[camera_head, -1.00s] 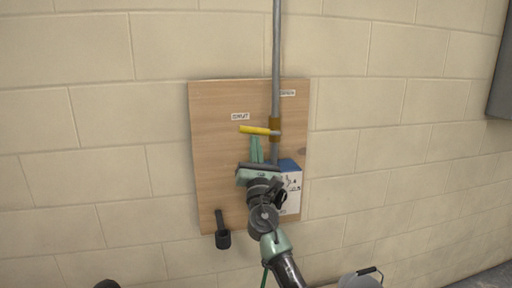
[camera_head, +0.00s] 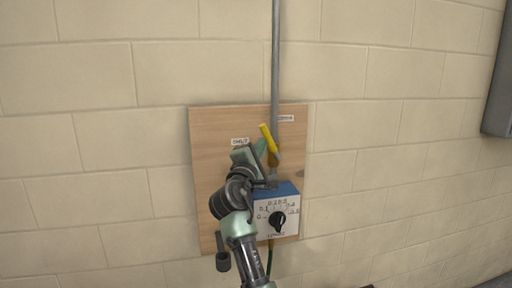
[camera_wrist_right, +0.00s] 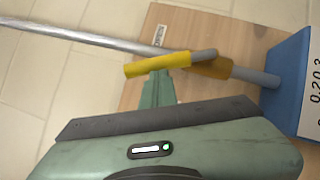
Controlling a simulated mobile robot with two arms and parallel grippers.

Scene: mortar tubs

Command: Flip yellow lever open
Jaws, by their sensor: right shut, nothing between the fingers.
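The yellow lever (camera_head: 268,137) is on a brass valve (camera_head: 274,159) in the vertical grey pipe (camera_head: 276,60). In the head view it points steeply up and slightly left, close to the pipe's line. It also shows in the right wrist view (camera_wrist_right: 158,65). My right gripper (camera_head: 260,147) is shut and empty, its green fingers just left of the lever's lower part. In the right wrist view the fingertips (camera_wrist_right: 157,80) meet the lever's edge and seem to touch it. My left gripper is not in view.
A wooden board (camera_head: 215,125) on the block wall carries the valve. Below it is a blue-and-white box (camera_head: 284,191) with a dial (camera_head: 278,221). A grey panel (camera_head: 499,90) is at far right.

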